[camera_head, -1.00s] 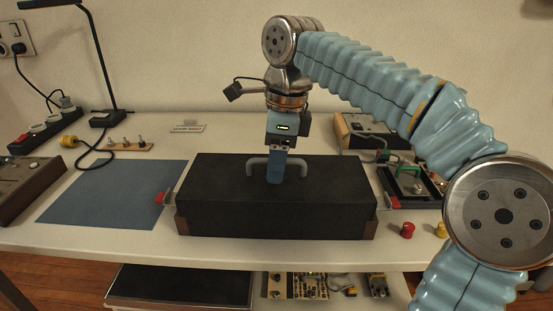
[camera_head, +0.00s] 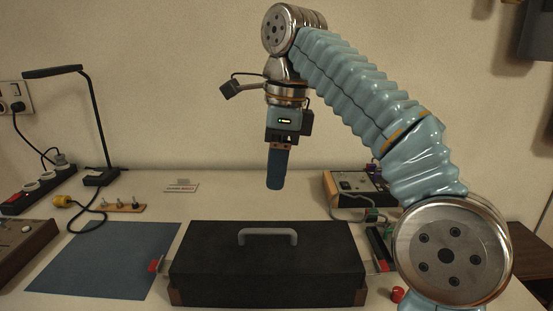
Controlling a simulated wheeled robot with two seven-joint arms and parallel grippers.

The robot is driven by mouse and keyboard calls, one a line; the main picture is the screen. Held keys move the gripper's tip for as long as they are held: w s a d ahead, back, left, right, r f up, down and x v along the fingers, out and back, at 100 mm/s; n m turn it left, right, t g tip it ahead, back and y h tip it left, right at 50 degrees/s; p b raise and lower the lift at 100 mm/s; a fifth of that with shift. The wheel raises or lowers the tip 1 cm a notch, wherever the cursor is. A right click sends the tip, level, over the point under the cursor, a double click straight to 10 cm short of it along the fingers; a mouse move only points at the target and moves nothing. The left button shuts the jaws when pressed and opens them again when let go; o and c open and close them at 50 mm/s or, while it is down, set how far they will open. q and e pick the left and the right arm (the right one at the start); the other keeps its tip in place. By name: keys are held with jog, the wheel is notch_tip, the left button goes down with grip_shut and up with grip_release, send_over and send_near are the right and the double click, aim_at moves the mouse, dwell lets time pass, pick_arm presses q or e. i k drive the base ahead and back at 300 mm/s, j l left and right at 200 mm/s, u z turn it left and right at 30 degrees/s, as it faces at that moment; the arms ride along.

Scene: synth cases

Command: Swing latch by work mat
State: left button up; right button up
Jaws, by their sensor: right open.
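A black case (camera_head: 265,268) with brown corners and a grey handle (camera_head: 268,237) on its lid stands closed on the bench. The latch (camera_head: 154,266) with a red tab sticks out from the case's left end, beside the blue-grey work mat (camera_head: 105,262). My right gripper (camera_head: 276,185) points down above and behind the handle, empty and clear of the case. It is open, though its blue fingers overlap from this side. The latch is to its lower left, well apart from it. My left gripper is not in view.
A desk lamp (camera_head: 100,176), a power strip (camera_head: 38,190) and a small switch board (camera_head: 124,208) are at the back left. A control box (camera_head: 350,186) is at the back right. A red knob (camera_head: 397,294) lies right of the case, near my arm.

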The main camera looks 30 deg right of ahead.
aim_at(161, 267)
jog(key=k+j, duration=0.8)
